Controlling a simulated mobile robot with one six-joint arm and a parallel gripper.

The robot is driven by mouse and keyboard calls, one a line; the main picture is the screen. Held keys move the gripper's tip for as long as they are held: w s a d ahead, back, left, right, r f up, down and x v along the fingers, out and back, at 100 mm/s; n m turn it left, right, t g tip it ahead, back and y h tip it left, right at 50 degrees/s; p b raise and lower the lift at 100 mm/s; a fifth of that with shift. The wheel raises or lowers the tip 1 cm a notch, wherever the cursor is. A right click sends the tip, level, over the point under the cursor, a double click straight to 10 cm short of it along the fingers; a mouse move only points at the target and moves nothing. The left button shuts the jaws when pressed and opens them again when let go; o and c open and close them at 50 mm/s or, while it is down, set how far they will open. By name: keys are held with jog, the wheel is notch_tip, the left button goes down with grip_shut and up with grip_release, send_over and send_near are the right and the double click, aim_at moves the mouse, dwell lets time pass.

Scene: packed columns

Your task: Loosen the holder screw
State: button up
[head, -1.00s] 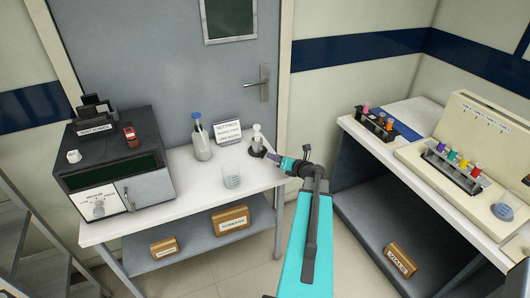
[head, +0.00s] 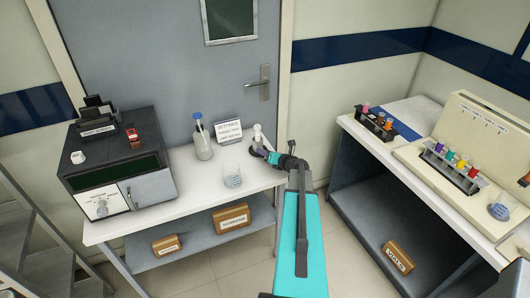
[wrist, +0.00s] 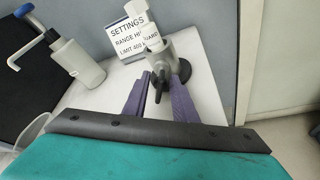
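The holder (wrist: 159,58) is a pale upright stand on a round dark base at the right end of the white table; it also shows in the head view (head: 257,133). A white piece sits in its top. Its screw (wrist: 160,88) is a dark handle on the side facing me. My gripper (wrist: 160,80) has two purple fingers, one on each side of the screw, with gaps visible between them and it. The gripper is open. In the head view my gripper (head: 260,151) is close beside the holder, and the screw is too small to make out.
A settings card (head: 228,131), a blue-topped bottle (head: 202,145) and a clear beaker (head: 232,177) stand left of the holder. A dark instrument (head: 115,165) fills the table's left end. A second bench (head: 370,145) with vial racks is at right.

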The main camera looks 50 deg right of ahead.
jog(key=shift+c, duration=0.3)
grip_shut()
jog(key=shift+f+b, duration=0.1)
jog(key=shift+b, duration=0.25)
jog(key=n+g+h+b, duration=0.1)
jog(key=n+b, duration=0.1)
jog(key=shift+a+n+h, duration=0.15)
jog(key=shift+n+h, duration=0.15)
jog(key=shift+w+n+h+b, duration=0.1)
jog(key=shift+n+h+b, duration=0.4)
jog(key=shift+n+b, duration=0.45)
jog(key=shift+o, duration=0.3)
grip_release()
jog(key=shift+g, duration=0.3)
